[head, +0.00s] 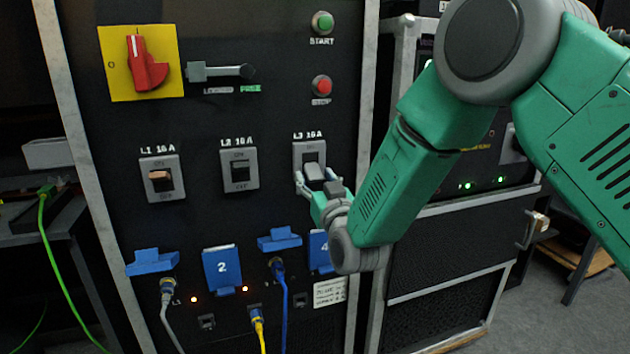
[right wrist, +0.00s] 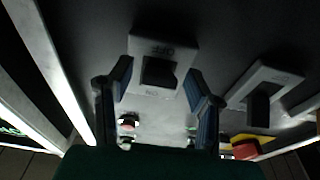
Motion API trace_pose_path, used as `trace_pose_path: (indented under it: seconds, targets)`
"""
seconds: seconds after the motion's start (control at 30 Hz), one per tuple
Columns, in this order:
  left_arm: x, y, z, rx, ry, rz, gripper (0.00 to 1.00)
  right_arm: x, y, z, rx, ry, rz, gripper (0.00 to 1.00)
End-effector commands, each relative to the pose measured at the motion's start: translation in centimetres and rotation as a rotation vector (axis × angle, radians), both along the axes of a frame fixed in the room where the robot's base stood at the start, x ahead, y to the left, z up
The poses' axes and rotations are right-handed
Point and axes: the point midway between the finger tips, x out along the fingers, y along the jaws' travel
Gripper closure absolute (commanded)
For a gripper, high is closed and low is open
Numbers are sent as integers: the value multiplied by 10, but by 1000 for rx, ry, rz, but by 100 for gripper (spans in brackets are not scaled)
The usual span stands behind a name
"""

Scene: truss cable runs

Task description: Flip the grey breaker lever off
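The L3 breaker has a grey plate (head: 310,148) on the black panel, and its lever is mostly hidden by my right gripper in the head view. In the right wrist view its lever (right wrist: 158,72) looks dark and stands between the fingers. My right gripper (head: 317,180) is in front of the L3 breaker, open, with one finger on each side of the lever; contact is not clear. It also shows in the right wrist view (right wrist: 158,78). The L2 breaker (head: 239,170) has a black lever, and the L1 breaker (head: 161,178) a copper-coloured one. My left gripper is out of view.
Above are a red rotary switch (head: 146,65), a grey latch handle (head: 220,72), the START button (head: 322,23) and the STOP button (head: 321,86). Below are blue socket covers (head: 222,270) and plugged cables (head: 283,300). A rack cabinet (head: 450,250) stands at the right.

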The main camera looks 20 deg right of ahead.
Motion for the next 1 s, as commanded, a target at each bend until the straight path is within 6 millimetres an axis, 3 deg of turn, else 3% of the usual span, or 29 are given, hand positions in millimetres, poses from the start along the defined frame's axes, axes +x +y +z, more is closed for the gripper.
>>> trace_pose_path:
  seconds: [0.4, 0.8, 1.0]
  targets:
    - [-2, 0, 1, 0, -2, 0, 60, -7, 0, -1, 0, 0, 0, 52]
    - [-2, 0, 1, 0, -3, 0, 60, -84, -2, -18, -1, 4, 2, 52]
    - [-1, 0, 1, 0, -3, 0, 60, -110, -3, -23, 0, 3, 1, 52]
